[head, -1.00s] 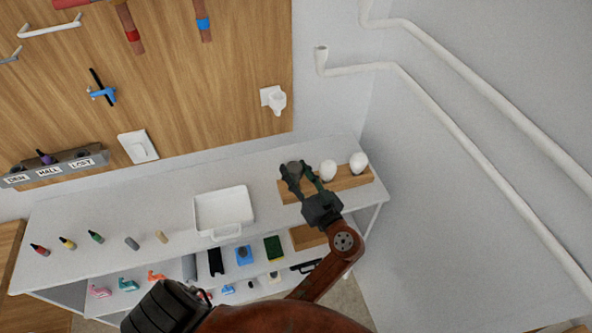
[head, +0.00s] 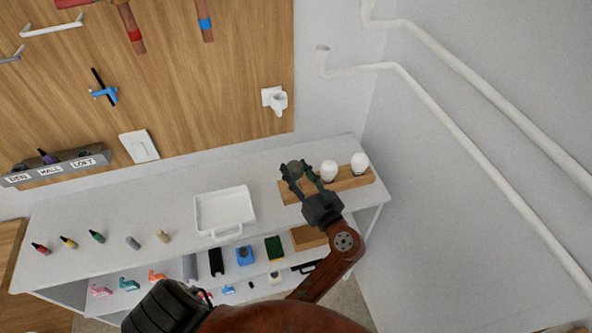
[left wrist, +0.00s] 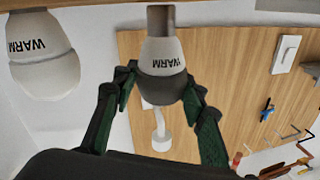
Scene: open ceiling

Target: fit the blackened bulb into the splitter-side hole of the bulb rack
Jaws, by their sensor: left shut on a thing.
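The blackened bulb (head: 295,168) shows as a dark grey dome between the fingers of my left gripper (head: 303,180), above the left end of the wooden bulb rack (head: 346,183). In the left wrist view the bulb (left wrist: 162,55) is pale with a dark grey end and the word WARM. My left gripper (left wrist: 155,95) is shut around its glass, and its metal cap points to the top edge of that view. I cannot tell whether the cap is in a hole. Two white bulbs (head: 329,171) (head: 360,163) stand in the rack. My right gripper is not in view.
A white tray (head: 205,229) stands on the bench left of the rack. Several small bottles (head: 97,237) stand farther left. Bench top between tray and rack is clear.

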